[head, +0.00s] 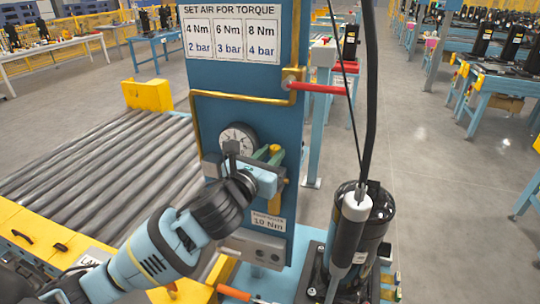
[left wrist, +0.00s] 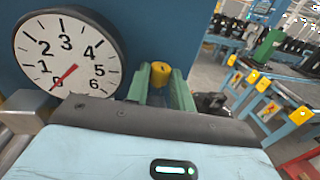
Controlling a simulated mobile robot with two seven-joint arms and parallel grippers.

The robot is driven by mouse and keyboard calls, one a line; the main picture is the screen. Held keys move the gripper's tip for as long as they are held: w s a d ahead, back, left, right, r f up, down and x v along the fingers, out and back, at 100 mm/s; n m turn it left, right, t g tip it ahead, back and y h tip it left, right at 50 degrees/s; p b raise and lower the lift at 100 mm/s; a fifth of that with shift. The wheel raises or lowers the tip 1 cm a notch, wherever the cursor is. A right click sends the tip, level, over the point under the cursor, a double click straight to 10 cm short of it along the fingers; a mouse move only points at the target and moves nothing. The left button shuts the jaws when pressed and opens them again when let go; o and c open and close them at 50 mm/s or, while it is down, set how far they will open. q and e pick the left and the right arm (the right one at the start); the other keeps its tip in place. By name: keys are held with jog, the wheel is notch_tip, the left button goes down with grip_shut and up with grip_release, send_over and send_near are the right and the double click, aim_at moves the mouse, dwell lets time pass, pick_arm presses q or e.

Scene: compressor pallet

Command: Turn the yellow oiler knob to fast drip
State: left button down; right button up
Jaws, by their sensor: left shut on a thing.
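The yellow oiler knob (left wrist: 160,72) shows in the left wrist view between the two green fingers of my left gripper (left wrist: 160,85). The fingers are shut on it from both sides. In the head view my left gripper (head: 270,158) reaches the front of the blue panel (head: 232,70), just right of the gauge, and its body and fingers mostly hide the knob. Any drip marking is hidden. The round white gauge (head: 238,137) also shows in the left wrist view (left wrist: 67,50), its red needle pointing near 0. My right gripper is not in view.
A red lever handle (head: 318,88) sticks out right of the panel. A torque sign (head: 232,35) tops it, and a 10 Nm plate (head: 268,222) sits lower. A grey tool (head: 348,235) hangs by a black compressor (head: 375,215). A roller conveyor (head: 85,165) lies left.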

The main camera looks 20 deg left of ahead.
pick_arm(q)
jog(key=shift+d+y, duration=0.1)
jog(key=shift+y, duration=0.2)
jog(key=shift+w+d+n+g+y, duration=0.1)
jog(key=shift+d+n+g+y, duration=0.15)
jog(key=shift+n+y, duration=1.25)
jog(key=shift+s+d+n+g+y, duration=0.1)
jog(key=shift+d+n+g+y, duration=0.15)
jog(key=shift+n+y, duration=1.3)
jog(key=shift+w+d+n+g+y, duration=0.2)
jog(key=shift+n+y, duration=0.55)
jog(key=shift+y, duration=1.8)
jog(key=c, duration=1.5)
grip_release()
jog(key=shift+s, duration=0.1)
jog(key=v, duration=0.7)
jog(key=shift+s+d, duration=0.3)
